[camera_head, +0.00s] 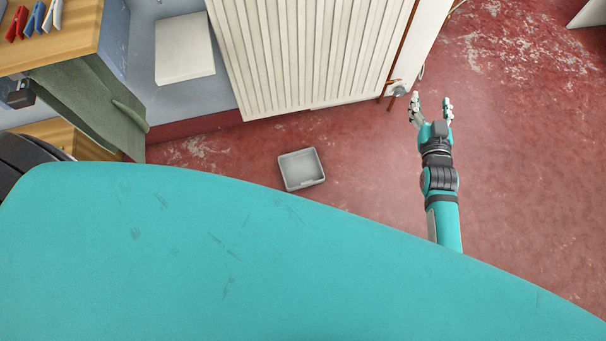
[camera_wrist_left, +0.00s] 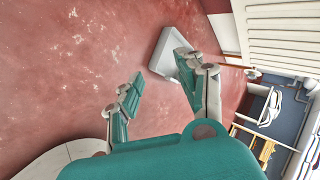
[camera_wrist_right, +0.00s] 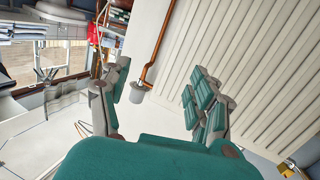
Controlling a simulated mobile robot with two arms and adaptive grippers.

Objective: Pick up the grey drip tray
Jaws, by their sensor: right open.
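The grey drip tray (camera_head: 302,168) is a shallow rectangular tray lying on the red floor, just in front of the ribbed white panel. A pale, rimmed shape in the left wrist view looks like the same tray (camera_wrist_left: 160,52), partly hidden behind one finger. My left gripper (camera_wrist_left: 160,66) is open, its fingers apart; it is outside the head view. I cannot tell its distance to the tray. My right gripper (camera_head: 431,108) is open and empty, to the right of the tray and well apart from it.
The ribbed white panel (camera_head: 310,50) stands behind the tray, with a brown pipe and valve (camera_head: 398,90) at its right end. A wooden bench (camera_head: 50,35) with coloured pegs and a draped green cloth (camera_head: 95,105) is at the left. The floor at right (camera_head: 520,150) is clear.

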